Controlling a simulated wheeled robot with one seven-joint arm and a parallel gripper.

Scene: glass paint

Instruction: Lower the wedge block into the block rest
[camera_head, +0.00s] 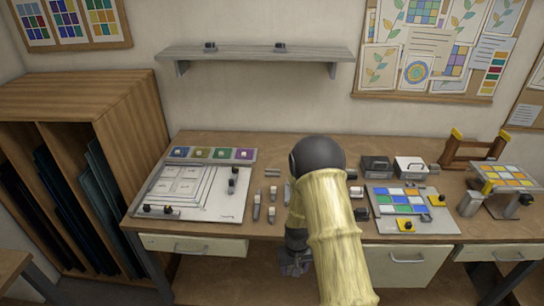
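My arm, in a pale yellow sleeve, reaches over the front of the workbench. My gripper (294,264) is the dark shape at its end, low by the bench's front edge. It is small and dark, so I cannot tell whether its fingers are open or hold anything. I cannot identify the wedge block or the block rest with certainty. The arm hides part of the bench middle.
The workbench (262,228) carries a white drawing board (203,203) at left and a coloured glass panel (412,201) right of the arm. Small boxes (410,167) and a wooden frame (470,161) stand behind. Several small tools lie left of the arm. Drawers (394,254) are below.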

